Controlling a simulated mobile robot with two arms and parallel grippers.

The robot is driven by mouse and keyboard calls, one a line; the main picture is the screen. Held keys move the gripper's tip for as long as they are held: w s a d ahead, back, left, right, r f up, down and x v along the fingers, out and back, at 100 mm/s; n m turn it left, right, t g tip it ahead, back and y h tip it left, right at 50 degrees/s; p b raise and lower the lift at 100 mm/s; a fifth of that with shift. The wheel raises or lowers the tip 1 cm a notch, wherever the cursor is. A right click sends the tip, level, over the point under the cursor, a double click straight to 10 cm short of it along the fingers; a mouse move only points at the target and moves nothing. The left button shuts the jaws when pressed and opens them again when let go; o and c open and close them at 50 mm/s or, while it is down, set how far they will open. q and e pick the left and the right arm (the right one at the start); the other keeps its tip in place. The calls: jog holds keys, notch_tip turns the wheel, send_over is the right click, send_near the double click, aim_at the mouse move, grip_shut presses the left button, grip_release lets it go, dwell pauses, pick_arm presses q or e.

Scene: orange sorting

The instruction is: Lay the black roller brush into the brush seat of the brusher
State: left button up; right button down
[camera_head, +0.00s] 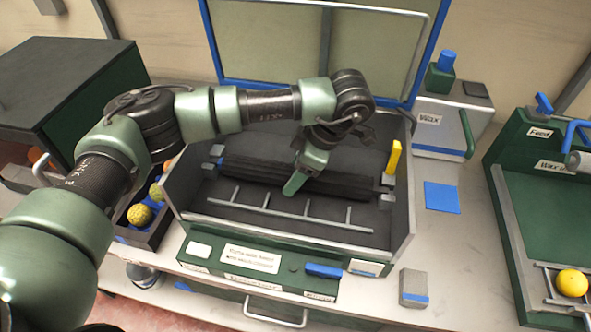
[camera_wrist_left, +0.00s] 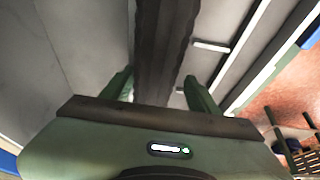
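The black roller brush (camera_head: 245,171) lies lengthwise across the inside of the brusher (camera_head: 405,215), between small grey-and-blue end blocks at the left (camera_head: 214,157) and right (camera_head: 387,190). I cannot tell whether it rests fully in its seat. My left gripper (camera_head: 300,178) is over the middle of the brush, with one green finger in front of it. In the left wrist view the brush (camera_wrist_left: 162,45) runs between the two green fingers, which stand apart with narrow gaps beside it. The left gripper looks open around the brush. My right gripper is not in view.
The brusher's lid (camera_head: 433,40) stands open behind. A yellow lever (camera_head: 393,158) rises at its right wall. A dark cabinet (camera_head: 60,75) stands left.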

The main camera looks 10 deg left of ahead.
pick_arm(q)
jog(key=shift+w+f, duration=0.15)
jog(key=shift+f, duration=0.05)
dwell(0.4)
jog(key=shift+d+r, duration=0.2)
jog(key=shift+r, duration=0.15)
jog(key=b+v, duration=0.1)
jog(key=v, duration=0.6)
jog(key=shift+r, duration=0.25)
jog(key=shift+f, duration=0.1)
